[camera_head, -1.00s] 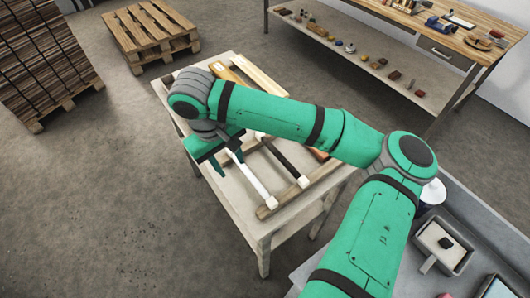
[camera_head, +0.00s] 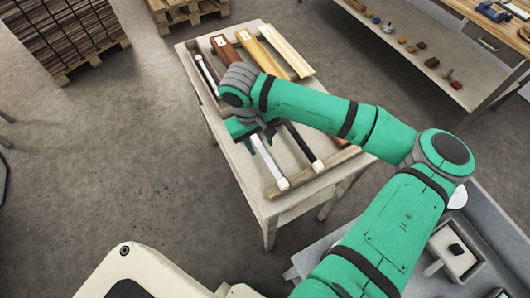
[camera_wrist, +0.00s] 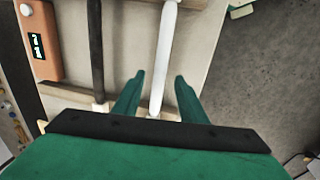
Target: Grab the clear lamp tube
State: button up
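A pale white tube (camera_head: 268,162) with a white end cap lies on the table (camera_head: 238,173), below my gripper (camera_head: 262,141). A dark tube (camera_head: 300,141) with a white end lies to its right. Another tube (camera_head: 207,75) with white ends lies at the table's far left; I cannot tell which tube is the clear one. In the wrist view my gripper (camera_wrist: 160,92) is open, its fingers either side of the white tube (camera_wrist: 166,60). The dark tube (camera_wrist: 96,50) is outside the left finger. Contact and exact height are unclear.
A red-brown piece (camera_head: 226,50), an orange-yellow one (camera_head: 258,58) and a pale one (camera_head: 287,50) lie at the table's back. A wooden bar (camera_head: 340,158) lies under the tubes' near ends. Pallets stand behind, and a grey bench (camera_head: 485,225) is at right.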

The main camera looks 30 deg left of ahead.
jog(key=shift+w+d+f, duration=0.1)
jog(key=shift+w+f, duration=0.05)
jog(key=shift+f, duration=1)
grip_shut()
jog(key=shift+r, duration=0.15)
